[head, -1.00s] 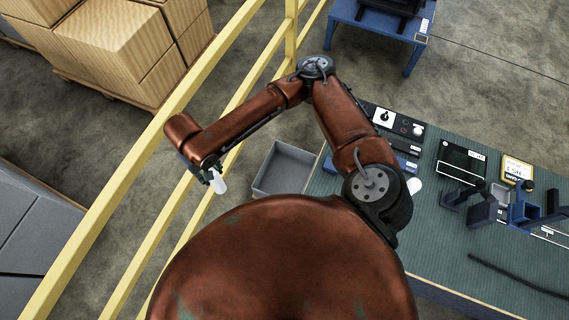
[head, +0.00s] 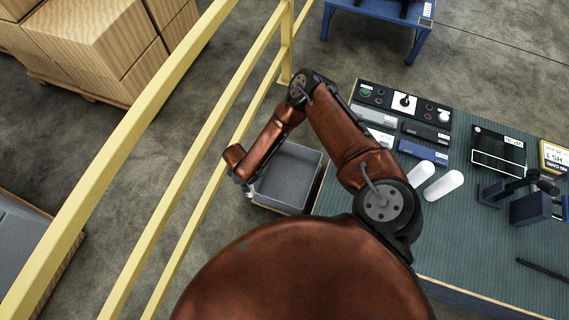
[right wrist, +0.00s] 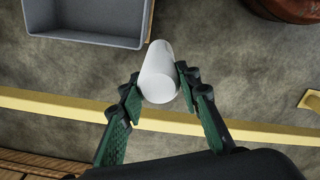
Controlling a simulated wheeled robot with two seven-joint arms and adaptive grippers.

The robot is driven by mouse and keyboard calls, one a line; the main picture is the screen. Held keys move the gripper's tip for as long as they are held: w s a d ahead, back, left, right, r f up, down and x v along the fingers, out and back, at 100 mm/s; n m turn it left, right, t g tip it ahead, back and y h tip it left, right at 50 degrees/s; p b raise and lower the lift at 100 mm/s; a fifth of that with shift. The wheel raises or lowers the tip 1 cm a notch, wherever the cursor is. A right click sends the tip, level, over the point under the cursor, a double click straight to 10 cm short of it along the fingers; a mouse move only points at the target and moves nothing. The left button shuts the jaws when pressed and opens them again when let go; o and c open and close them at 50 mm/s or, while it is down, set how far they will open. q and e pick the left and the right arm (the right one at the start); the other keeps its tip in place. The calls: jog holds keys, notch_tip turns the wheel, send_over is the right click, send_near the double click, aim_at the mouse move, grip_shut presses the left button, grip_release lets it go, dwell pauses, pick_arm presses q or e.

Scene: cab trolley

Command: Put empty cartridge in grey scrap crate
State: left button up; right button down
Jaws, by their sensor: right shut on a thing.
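My right gripper (right wrist: 158,98) is shut on a white cylindrical cartridge (right wrist: 160,72), its fingers on either side of it. In the head view this gripper (head: 246,188) hangs at the left edge of the grey crate (head: 268,201), and the cartridge is mostly hidden there. The grey crate is open-topped, stands beside the workbench and looks empty inside. In the right wrist view the crate (right wrist: 88,40) is at the top left, and the cartridge is apart from it in the picture. My left gripper is not in view.
Yellow railing (head: 190,151) runs close left of the gripper. The workbench (head: 458,245) on the right bears two white cylinders (head: 443,186), a control panel (head: 404,103) and several devices. Wooden boxes (head: 90,45) stand at upper left. Floor is bare between railing and crate.

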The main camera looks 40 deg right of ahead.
jog(key=s+d+f+n+b, duration=0.2)
jog(key=d+f+n+b, duration=0.8)
jog(key=d+f, duration=1.15)
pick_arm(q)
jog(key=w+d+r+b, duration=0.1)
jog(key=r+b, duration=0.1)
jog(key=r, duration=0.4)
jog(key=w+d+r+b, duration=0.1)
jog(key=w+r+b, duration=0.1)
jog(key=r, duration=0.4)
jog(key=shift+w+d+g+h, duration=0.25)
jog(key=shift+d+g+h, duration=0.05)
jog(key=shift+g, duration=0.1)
pick_arm(e)
notch_tip(320, 180, down, 10)
jog(key=a, duration=0.2)
jog(key=shift+w+f, duration=0.15)
jog(key=shift+f, duration=0.1)
jog(key=shift+f, duration=0.15)
jog(key=c, duration=1.8)
grip_release()
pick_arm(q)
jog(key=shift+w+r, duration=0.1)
pick_arm(e)
jog(key=o, duration=0.4)
jog(key=shift+c, duration=0.2)
